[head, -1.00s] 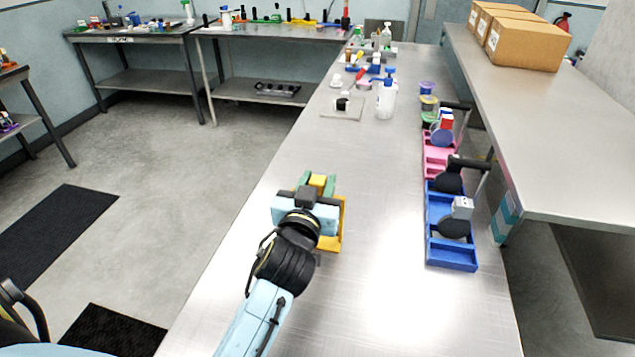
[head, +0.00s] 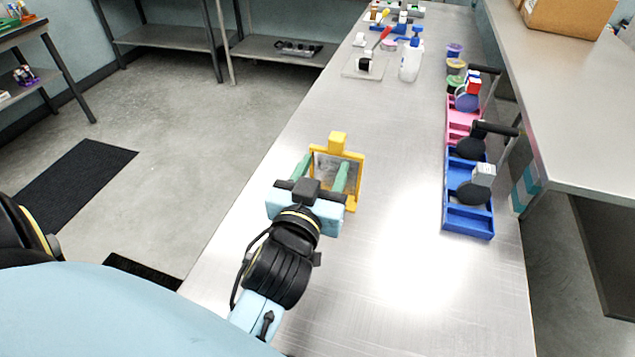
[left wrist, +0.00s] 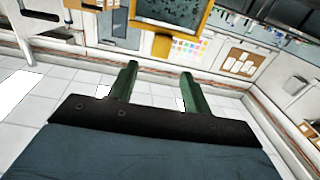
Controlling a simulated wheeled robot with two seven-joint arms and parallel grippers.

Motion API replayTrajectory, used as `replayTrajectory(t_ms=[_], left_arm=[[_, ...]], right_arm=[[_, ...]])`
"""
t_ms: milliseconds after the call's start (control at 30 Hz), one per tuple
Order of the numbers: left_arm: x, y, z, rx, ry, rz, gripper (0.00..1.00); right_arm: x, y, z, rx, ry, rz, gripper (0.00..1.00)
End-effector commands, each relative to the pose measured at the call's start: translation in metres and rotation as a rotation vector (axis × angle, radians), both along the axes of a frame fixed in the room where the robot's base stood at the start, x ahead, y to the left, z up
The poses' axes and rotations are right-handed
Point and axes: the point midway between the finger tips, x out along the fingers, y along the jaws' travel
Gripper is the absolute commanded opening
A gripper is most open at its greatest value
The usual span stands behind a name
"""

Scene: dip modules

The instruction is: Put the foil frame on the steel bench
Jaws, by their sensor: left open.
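The foil frame (head: 357,183) is a yellow frame around a grey, shiny sheet, with a yellow tab on its far side. It appears to rest on the steel bench (head: 385,130) near the bench's left edge; whether it lies flat or leans is hard to tell. My left gripper (head: 325,164) is open, its green fingers apart and partly in front of the frame. In the left wrist view the frame (left wrist: 153,19) is at the top, its tab beyond the empty fingertips (left wrist: 159,69). My right gripper is not in view.
A blue tray (head: 468,222) and a pink tray (head: 463,105) with tools stand along the bench's right side. A white bottle with a blue pump (head: 411,60) stands farther back. A second table (head: 575,110) is on the right. The bench middle is clear.

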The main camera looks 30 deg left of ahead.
Motion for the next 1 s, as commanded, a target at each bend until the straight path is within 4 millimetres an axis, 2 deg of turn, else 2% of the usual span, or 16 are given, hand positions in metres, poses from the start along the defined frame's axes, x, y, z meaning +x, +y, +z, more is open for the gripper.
replayTrajectory(t_ms=[100,300,867,1000], left_arm=[[-0.015,-0.005,-0.002,-0.002,0.001,-0.001,0.49],[-0.027,-0.007,0.000,0.000,0.000,-0.001,0.49],[-0.028,-0.008,0.000,0.001,-0.001,-0.001,0.49],[-0.023,-0.001,-0.002,0.071,0.009,-0.015,0.49]], right_arm=[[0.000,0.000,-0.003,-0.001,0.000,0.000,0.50],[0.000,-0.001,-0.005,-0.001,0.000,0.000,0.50],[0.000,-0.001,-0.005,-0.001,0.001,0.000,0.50],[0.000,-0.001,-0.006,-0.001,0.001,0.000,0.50]])
